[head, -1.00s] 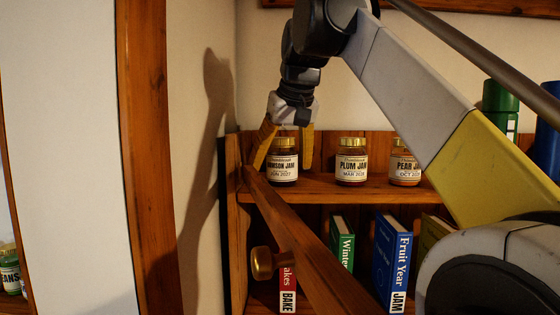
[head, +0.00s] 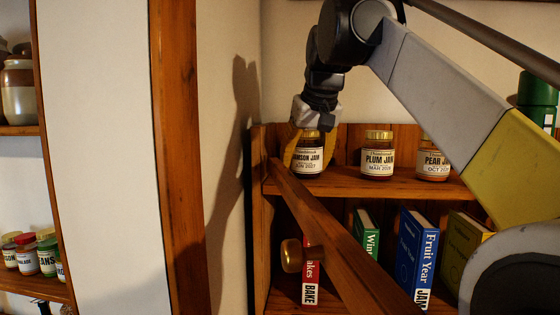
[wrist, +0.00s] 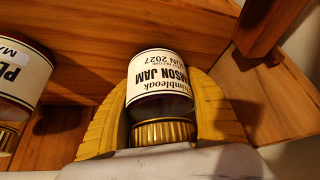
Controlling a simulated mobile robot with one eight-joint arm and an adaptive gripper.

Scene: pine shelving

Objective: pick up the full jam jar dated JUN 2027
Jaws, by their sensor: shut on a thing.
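The damson jam jar (head: 308,157) stands at the left end of the upper shelf board. Its label reads JUN 2027 in the head view, and it has a gold lid and dark contents. It also shows upside down in the wrist view (wrist: 155,80). My gripper (head: 309,152) has its yellow fingers on both sides of this jar, shut on it from above. In the wrist view the fingers (wrist: 160,110) touch the jar's sides, with the lid close to the palm. The jar appears still at shelf level; I cannot tell whether its base touches the board.
A plum jam jar (head: 378,157), marked MAR 2028, stands to the right, then a pear jam jar (head: 434,160). Books (head: 417,255) stand below. A wall (head: 252,70) is close on the left.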

